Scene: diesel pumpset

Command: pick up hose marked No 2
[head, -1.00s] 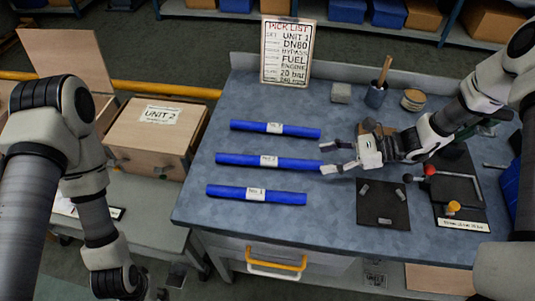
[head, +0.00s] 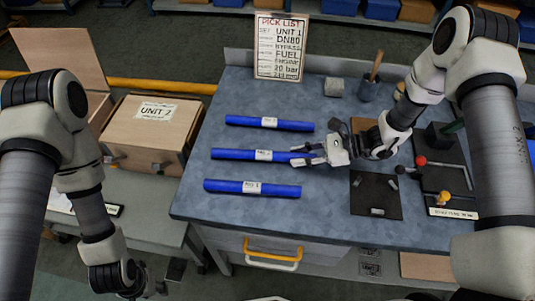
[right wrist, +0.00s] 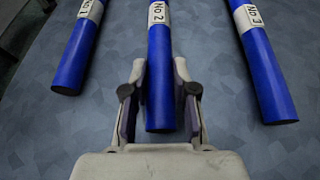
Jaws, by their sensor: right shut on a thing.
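Three blue hoses with white labels lie side by side on the grey bench. Hose No 2 (head: 235,154) is the middle one; its label reads clearly in the right wrist view (right wrist: 160,55). Hose No 1 (right wrist: 76,58) is nearer the bench's front edge and hose No 3 (right wrist: 268,75) is farther back. My right gripper (head: 300,155) is at the right end of hose No 2. Its fingers, one on each side of the hose end in the right wrist view (right wrist: 159,100), are shut on it. My left wrist is low at the left; its fingers cannot be made out.
A pick list board (head: 280,48) stands at the bench's back edge. A black mat (head: 375,197) with small metal parts lies right of the hoses. A pot (head: 368,91) and a grey block (head: 334,87) stand behind. A wooden Unit 2 box (head: 150,135) is left of the bench.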

